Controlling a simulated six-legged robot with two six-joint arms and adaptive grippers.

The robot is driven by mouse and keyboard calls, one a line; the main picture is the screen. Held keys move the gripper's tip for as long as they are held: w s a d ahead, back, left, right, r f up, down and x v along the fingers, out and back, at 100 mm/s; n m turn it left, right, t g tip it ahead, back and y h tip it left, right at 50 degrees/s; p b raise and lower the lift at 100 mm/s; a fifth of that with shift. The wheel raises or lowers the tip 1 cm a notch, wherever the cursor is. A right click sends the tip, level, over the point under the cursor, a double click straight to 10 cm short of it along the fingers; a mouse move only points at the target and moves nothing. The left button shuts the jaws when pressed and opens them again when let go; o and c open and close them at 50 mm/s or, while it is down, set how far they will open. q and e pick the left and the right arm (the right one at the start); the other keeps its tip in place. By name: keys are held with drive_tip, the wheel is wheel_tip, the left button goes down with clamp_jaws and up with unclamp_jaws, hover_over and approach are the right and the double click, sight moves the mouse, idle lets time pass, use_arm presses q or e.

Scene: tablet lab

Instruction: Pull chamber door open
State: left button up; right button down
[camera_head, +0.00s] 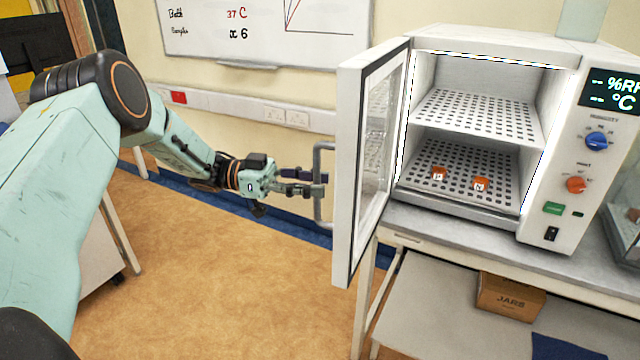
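The chamber (560,52) stands on a bench at the right. Its white-framed door (350,170) is swung wide open to the left, and the inside shows. The grey bar-shaped door handle (317,152) stands out from the door's left side. My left gripper (322,183) reaches in from the left, with its fingers at the middle of the handle and closed about the bar. The fingers hide part of the bar. My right gripper is out of view.
Inside the chamber are perforated shelves (477,116), with two orange items (480,184) on the lower one. A control panel (590,160) is at the chamber's right. A cardboard box (510,296) sits on the bench's lower shelf. Open floor (230,280) lies left of the bench.

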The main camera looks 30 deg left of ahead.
use_arm(q)
drive_tip(key=v, duration=1)
drive_tip(key=shift+s+a, duration=0.15)
drive_tip(key=shift+a, duration=0.05)
